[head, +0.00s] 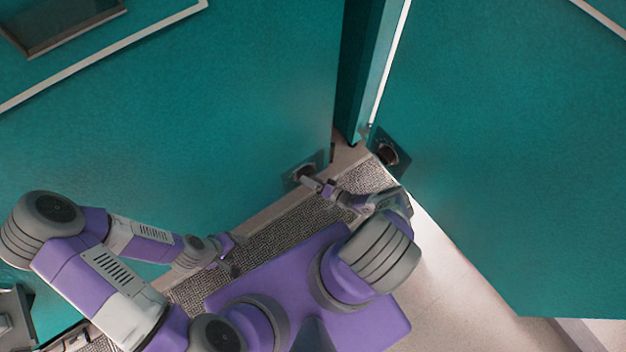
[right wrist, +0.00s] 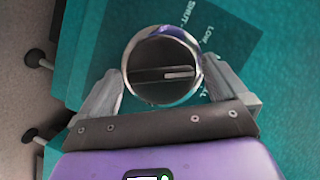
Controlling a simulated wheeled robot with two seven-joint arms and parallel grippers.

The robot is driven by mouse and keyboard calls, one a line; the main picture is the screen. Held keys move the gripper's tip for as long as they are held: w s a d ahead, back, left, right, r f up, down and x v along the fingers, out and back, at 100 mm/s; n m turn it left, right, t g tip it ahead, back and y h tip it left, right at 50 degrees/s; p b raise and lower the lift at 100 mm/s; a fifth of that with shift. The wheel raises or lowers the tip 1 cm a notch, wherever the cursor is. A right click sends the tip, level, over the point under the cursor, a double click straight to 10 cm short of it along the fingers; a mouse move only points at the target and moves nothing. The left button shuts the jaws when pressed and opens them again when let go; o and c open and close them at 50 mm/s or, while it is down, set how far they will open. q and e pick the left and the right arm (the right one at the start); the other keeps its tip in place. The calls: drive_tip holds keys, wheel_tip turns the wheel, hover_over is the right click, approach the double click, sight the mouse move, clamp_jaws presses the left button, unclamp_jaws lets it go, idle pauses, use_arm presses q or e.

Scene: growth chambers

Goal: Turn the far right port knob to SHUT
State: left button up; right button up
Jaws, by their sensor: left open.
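A round knob (right wrist: 162,66) with a silver rim and dark face sits on a dark plate in the right wrist view. Its pale pointer mark lies toward the right of the picture. Lettering beside it reads SHUT, LOW and a partly hidden word ending in LL; the mark is not at SHUT. My right gripper (right wrist: 163,85) has one finger on each side of the knob, close to its rim; I cannot tell whether they press it. In the head view my right gripper (head: 318,185) is at the port (head: 303,172) on the left teal wall. My left gripper (head: 233,255) is open and empty, away from it.
Another dark port (head: 388,153) sits on the right teal panel (head: 500,170). A grey textured strip (head: 270,240) runs along the base of the left wall. Pale floor (head: 460,280) is clear at the lower right.

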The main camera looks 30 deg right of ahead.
drive_tip(key=c, duration=0.8)
drive_tip(key=shift+o, duration=0.2)
drive_tip(key=shift+n, duration=0.4)
drive_tip(key=shift+s+a+r+n+g+h+p, duration=0.15)
drive_tip(key=shift+n+h+p, duration=0.35)
drive_tip(key=shift+n+h, duration=1.05)
drive_tip(key=shift+w+a+n+g+h+p, duration=0.1)
drive_tip(key=shift+n+g+h+p, duration=0.25)
drive_tip(key=shift+n+h, duration=1.15)
drive_tip(key=shift+n+y, duration=0.35)
drive_tip(key=shift+n, duration=0.2)
drive_tip(key=o, duration=0.8)
